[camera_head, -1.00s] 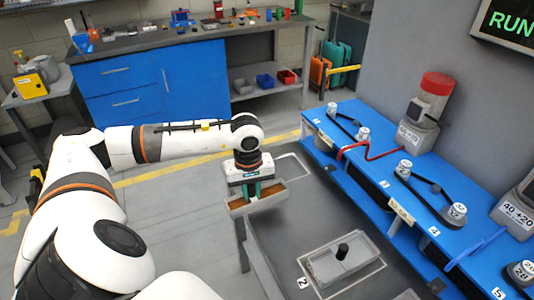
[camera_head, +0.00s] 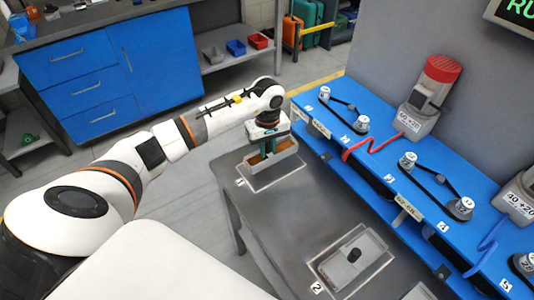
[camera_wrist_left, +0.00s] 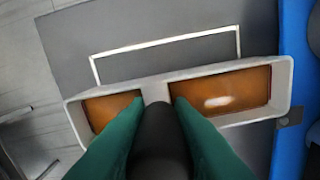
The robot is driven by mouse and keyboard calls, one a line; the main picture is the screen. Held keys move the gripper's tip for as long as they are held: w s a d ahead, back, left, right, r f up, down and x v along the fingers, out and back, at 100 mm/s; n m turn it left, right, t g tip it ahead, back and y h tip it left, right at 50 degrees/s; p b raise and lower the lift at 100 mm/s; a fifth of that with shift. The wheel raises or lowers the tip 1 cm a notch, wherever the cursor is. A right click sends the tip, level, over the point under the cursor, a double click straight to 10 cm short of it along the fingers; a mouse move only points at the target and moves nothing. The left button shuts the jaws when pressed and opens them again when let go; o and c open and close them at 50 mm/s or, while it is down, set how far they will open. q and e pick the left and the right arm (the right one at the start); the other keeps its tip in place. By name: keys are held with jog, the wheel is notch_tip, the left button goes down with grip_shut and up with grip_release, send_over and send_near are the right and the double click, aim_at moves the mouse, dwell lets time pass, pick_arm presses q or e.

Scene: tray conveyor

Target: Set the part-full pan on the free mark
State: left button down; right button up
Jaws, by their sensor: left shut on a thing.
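The part-full pan (camera_head: 284,163) is a light grey tray with orange-brown contents in two sections, which show in the left wrist view (camera_wrist_left: 280,92). Whether the pan touches the table is unclear. My right gripper is not in view.
A grey pan with a black knob (camera_head: 343,272) stands on mark 2, nearer on the table (camera_head: 290,225). A blue conveyor frame (camera_head: 375,180) with pulleys and belts runs close along the table's right side. Table between the marks is clear.

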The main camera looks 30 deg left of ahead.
pick_arm(q)
notch_tip(320, 180, down, 3)
jog(key=shift+f+p, duration=0.15)
jog(key=shift+p, duration=0.2)
jog(key=shift+f, duration=0.25)
jog(key=c, duration=1.3)
grip_release()
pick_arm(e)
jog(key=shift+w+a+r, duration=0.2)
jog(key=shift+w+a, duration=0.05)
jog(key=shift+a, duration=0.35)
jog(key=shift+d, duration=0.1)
pick_arm(q)
jog(key=shift+r, duration=0.3)
notch_tip(320, 180, up, 12)
jog(key=b, duration=0.2)
jog(key=shift+f+b, duration=0.15)
jog(key=shift+b, duration=0.15)
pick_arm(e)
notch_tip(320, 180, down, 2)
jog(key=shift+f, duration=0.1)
